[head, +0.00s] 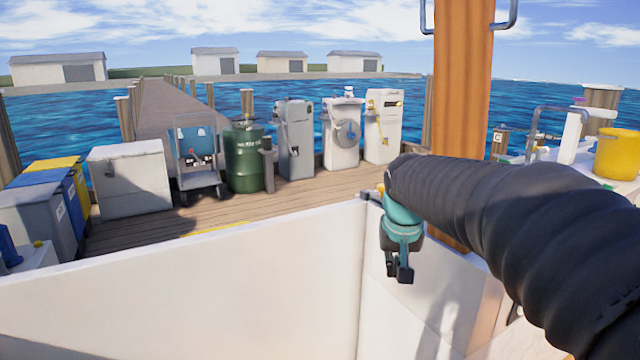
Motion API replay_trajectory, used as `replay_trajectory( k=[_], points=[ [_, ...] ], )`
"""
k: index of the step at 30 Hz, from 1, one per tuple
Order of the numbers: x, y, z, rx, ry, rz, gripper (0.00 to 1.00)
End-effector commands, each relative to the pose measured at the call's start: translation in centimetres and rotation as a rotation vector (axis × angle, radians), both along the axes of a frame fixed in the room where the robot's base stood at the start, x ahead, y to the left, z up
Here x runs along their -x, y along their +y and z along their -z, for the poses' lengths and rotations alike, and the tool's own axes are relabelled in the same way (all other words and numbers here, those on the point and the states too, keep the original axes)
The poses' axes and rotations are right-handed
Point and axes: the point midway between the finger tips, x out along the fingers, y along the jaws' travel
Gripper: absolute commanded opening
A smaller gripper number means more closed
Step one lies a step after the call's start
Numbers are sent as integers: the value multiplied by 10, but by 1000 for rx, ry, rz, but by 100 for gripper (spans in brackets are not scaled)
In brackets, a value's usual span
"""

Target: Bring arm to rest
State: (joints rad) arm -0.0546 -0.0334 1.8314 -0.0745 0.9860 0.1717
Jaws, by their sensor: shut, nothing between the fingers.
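My gripper (400,272) hangs at the end of my black-sleeved arm, right of the middle in the head view. It points down in front of the white wall's inner corner. Its dark fingers are shut with nothing between them. A teal wrist part sits just above the fingers. My arm comes in from the lower right corner. Whether the gripper touches the wall cannot be told.
A white wall (180,305) runs across the front, and an orange-brown post (460,110) stands behind my arm. On the dock beyond are a green drum (245,160), grey and white cabinets (295,140), a cart (196,160) and coloured bins (60,195). A yellow bucket (617,153) stands at right.

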Motion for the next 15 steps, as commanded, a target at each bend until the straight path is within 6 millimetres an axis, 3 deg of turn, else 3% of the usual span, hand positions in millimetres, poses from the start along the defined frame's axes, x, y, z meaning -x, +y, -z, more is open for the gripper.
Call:
replay_trajectory(
  k=[1, 6, 15],
  points=[
    [26, -1, 6, 3, 6, -26, 0],
    [98, -4, 29, 8, 15, -98, 0],
    [210, -8, 70, -8, -3, -113, 0]
  ],
)
